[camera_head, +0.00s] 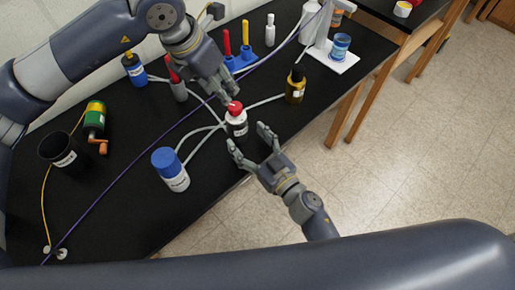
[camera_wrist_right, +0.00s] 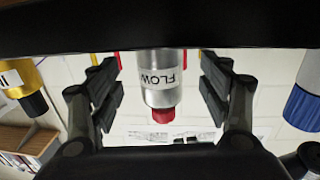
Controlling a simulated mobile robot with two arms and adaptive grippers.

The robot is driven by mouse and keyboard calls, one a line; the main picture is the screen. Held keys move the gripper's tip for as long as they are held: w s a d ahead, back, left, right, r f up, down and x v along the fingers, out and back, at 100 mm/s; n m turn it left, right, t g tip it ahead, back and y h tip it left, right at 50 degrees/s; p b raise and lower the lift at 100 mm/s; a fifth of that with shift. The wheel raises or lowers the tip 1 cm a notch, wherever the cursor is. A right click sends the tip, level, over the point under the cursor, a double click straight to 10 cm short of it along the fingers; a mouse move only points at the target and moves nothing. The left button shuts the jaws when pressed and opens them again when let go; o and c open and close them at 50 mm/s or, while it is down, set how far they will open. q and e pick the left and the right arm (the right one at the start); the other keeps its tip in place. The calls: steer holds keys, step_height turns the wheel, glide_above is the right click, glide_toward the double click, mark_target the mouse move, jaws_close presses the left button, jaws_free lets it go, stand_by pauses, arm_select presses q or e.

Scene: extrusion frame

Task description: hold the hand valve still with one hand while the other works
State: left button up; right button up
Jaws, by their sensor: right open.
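The hand valve (camera_head: 237,128) stands upright near the front edge of the black table, a pale body with a dark lower part and a red knob on top. Several grey hoses meet at it. In the right wrist view the valve (camera_wrist_right: 162,72) appears upside down between my fingers, labelled FLOW. My right gripper (camera_head: 250,139) is open just in front of the valve, fingers pointing at it, with a gap visible on both sides. My left gripper (camera_head: 222,92) reaches down from above, fingertips close to the red knob. Whether it touches the knob is unclear.
A blue-capped bottle (camera_head: 170,169) stands left of the valve, and a yellow-and-black bottle (camera_head: 295,84) to its right. A purple cable (camera_head: 143,159) crosses the table. A black cup (camera_head: 63,150) and green crank device (camera_head: 95,120) are at left.

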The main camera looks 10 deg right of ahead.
mark_target(237, 127)
steer(key=x, duration=0.6)
steer(key=shift+c, duration=0.2)
